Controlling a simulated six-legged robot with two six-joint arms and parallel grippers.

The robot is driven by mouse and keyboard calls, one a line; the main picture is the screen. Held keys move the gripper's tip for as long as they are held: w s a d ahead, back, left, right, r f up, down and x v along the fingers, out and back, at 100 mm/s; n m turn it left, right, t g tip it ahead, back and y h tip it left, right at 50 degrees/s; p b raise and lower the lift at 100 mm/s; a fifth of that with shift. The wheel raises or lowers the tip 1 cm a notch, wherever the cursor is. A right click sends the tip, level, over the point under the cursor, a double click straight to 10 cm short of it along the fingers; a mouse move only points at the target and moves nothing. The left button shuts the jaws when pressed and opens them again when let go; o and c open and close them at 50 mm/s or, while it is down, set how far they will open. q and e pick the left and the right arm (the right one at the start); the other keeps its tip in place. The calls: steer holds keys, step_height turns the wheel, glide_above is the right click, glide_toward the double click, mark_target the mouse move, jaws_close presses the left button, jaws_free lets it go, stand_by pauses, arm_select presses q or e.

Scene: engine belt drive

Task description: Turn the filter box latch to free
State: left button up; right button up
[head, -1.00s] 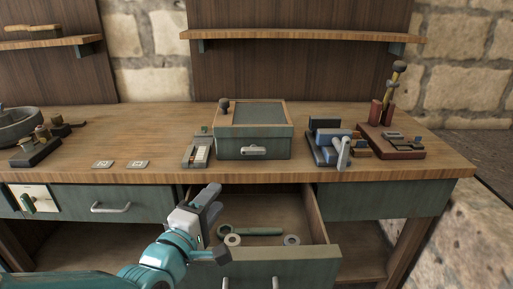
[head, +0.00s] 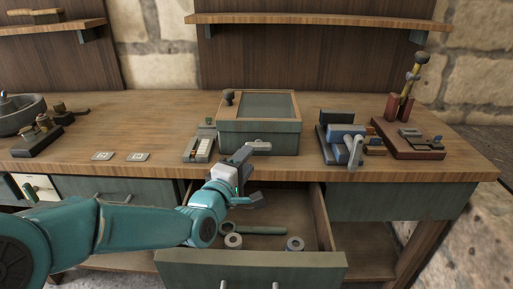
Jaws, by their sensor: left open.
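A green box (head: 258,139) with a wooden-rimmed lid stands at the middle of the bench; I take it as the filter box. A dark round knob (head: 229,98) sits at its lid's left corner. A pale metal fitting (head: 261,145) is on its front face, partly behind my finger; I cannot tell which of the two is the latch. My left gripper (head: 251,180) is open and empty, just in front of and below the box front, over the open drawer. Its upper finger shows close to the fitting, but contact cannot be told. My right gripper is not in view.
The open drawer (head: 250,268) juts out below, holding rings (head: 295,244) and a green tool (head: 255,230). A blue clamp-like device (head: 345,140) and a red tool stand (head: 409,140) are right of the box. A small block tray (head: 199,149) is left.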

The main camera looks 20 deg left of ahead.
mark_target(257, 148)
arm_select(q)
steer(key=w, duration=0.6)
steer(key=shift+w+d, duration=0.15)
steer(key=shift+d, duration=0.2)
jaws_close()
